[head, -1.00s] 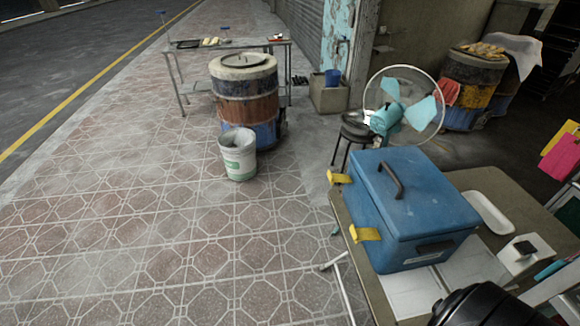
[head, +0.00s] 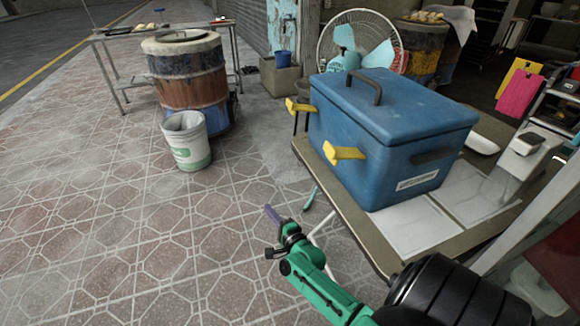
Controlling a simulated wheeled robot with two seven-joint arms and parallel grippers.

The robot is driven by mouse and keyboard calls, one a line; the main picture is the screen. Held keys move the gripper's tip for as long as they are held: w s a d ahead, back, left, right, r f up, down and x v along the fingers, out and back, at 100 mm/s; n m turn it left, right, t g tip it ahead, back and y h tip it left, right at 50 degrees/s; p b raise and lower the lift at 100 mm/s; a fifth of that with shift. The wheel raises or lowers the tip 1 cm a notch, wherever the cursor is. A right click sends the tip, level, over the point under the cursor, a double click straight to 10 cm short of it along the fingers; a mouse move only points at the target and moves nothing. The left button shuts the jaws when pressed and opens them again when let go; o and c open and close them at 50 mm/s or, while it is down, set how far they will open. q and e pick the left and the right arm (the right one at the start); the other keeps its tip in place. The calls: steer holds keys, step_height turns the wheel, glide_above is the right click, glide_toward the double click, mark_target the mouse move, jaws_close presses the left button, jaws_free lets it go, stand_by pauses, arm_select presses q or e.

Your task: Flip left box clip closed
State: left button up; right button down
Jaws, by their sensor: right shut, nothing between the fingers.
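A blue box (head: 375,150) with a dark handle on its shut lid stands on the table (head: 310,165). Two yellow clips stick out from its left side. One clip (head: 299,107) is at the far corner, the other (head: 343,153) is nearer to me. Both stand out from the wall, not flat against it. My left gripper is not in view.
A white device (head: 524,155) and a pale tray (head: 482,144) are on the table right of the box. A fan (head: 355,42) stands behind it. A bucket (head: 187,140) and a barrel oven (head: 190,85) are on the pavement to the left. The tiled floor between is clear.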

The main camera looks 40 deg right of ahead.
mark_target(302, 108)
arm_select(q)
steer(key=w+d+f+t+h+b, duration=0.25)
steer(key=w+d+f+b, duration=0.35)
steer(key=b, duration=0.7)
arm_select(e)
steer(key=s+d+r+m+t+h+b, duration=0.25)
steer(key=r+m+h, duration=0.5)
steer(key=m, duration=0.55)
steer(key=s+d+r+m+t+h+b, duration=0.1)
steer(key=d+r+m+t+h, duration=0.15)
steer(key=r+m+h, duration=0.75)
arm_select(q)
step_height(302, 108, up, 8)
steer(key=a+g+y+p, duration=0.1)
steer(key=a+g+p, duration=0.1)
steer(key=p, duration=0.2)
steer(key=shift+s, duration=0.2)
arm_select(e)
steer(key=w+d+r+m+y, duration=0.2)
steer(key=w+d+r+y, duration=0.3)
steer(key=r, duration=0.3)
steer(key=shift+w+d+r+m, duration=0.3)
steer(key=shift+w+d+r, duration=0.1)
steer(key=shift+w, duration=0.25)
